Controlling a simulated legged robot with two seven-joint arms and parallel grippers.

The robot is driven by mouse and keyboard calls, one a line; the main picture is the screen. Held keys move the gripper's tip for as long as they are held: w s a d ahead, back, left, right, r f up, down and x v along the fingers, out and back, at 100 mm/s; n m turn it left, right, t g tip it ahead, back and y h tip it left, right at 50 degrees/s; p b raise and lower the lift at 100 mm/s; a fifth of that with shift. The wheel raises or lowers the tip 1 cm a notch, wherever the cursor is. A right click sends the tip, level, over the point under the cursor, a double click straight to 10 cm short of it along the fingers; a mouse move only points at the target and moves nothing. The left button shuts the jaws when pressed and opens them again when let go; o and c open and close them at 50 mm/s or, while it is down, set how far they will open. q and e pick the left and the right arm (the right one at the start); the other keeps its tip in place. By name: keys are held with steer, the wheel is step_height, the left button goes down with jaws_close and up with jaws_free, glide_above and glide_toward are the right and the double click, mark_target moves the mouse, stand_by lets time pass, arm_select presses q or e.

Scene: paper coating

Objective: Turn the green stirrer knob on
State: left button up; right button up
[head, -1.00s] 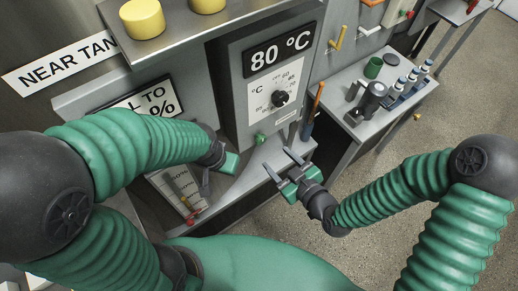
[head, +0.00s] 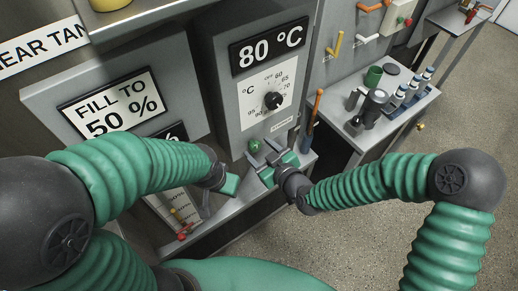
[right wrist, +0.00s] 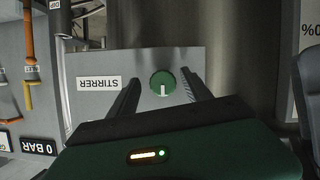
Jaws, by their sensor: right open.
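The green stirrer knob (right wrist: 163,84) sits on a grey panel beside a white label reading STIRRER (right wrist: 99,83) in the right wrist view. A pale mark shows on the knob's face. In the head view the knob (head: 255,146) is below the temperature panel. My right gripper (head: 258,160) is open and empty, right at the knob in the head view. In the right wrist view its fingers (right wrist: 165,95) stand on either side of the knob; I cannot tell whether they touch it. My left gripper (head: 222,188) is to the left, its fingers unclear.
A panel reading 80 °C (head: 268,45) with a black dial (head: 273,100) is above the knob. A FILL TO 50 % sign (head: 112,103) is at left. An orange-handled tool (head: 314,115) stands to the right, before a side table with bottles (head: 412,82).

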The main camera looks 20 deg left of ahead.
steer(key=shift+d, duration=0.3)
steer(key=shift+c, duration=2.2)
steer(key=shift+a, duration=0.6)
steer(key=c, duration=0.5)
steer(key=shift+a, duration=0.1)
jaws_close()
arm_select(q)
steer(key=shift+a, duration=0.1)
steer(key=shift+w, duration=0.1)
arm_select(e)
steer(key=shift+w+d, duration=0.1)
steer(key=shift+d, duration=0.1)
